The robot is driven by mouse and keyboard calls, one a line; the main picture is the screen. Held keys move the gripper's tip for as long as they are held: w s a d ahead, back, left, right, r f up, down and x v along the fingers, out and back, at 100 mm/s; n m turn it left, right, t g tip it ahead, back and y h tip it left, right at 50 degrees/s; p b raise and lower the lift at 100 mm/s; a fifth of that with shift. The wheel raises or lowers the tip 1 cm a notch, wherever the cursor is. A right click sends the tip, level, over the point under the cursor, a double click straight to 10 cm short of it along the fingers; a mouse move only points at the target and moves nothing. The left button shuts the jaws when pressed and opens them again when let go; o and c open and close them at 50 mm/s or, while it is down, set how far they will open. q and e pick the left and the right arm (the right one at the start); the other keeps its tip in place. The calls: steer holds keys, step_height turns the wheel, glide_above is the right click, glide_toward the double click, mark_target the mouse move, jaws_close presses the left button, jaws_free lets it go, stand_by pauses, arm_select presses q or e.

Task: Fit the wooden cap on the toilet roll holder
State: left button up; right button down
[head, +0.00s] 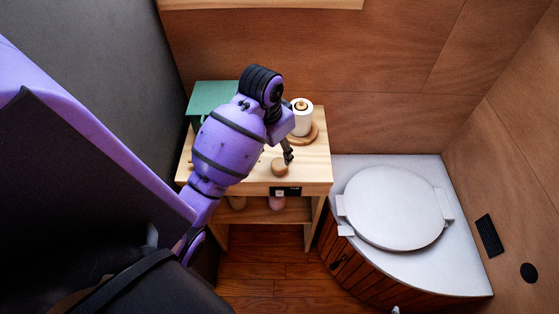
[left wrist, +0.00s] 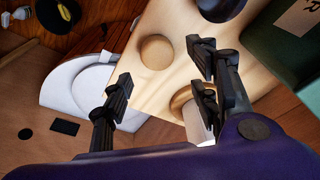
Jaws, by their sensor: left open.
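The round wooden cap (head: 280,168) lies on the wooden table near its front edge. In the left wrist view the cap (left wrist: 156,52) shows between and beyond the open fingers, with nothing touching it that I can make out. The toilet roll holder (head: 304,137) stands farther back on the table, upright, with a white roll (head: 301,121) on it and a wooden top end showing. In the left wrist view its round base (left wrist: 181,101) is partly hidden by a finger. My left gripper (head: 288,157) is open and empty, above the table close to the cap. My right gripper is not in view.
A green box (head: 210,95) stands at the table's back left, partly behind my left arm. The table (head: 318,172) has bare wood right of the cap. A white toilet lid (head: 395,207) is to the right. Wooden walls close in behind and at right.

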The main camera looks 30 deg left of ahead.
mark_target(280, 165)
arm_select(q)
steer(key=shift+s+d+f, duration=0.1)
steer(key=shift+s+f, duration=0.1)
steer(key=shift+f, duration=0.55)
steer(key=f, duration=0.5)
steer(key=shift+w+d, duration=0.35)
steer(key=shift+w, duration=0.05)
steer(key=shift+c, duration=0.5)
steer(key=c, duration=0.9)
steer(key=shift+w+r, duration=0.1)
steer(key=shift+r, duration=0.1)
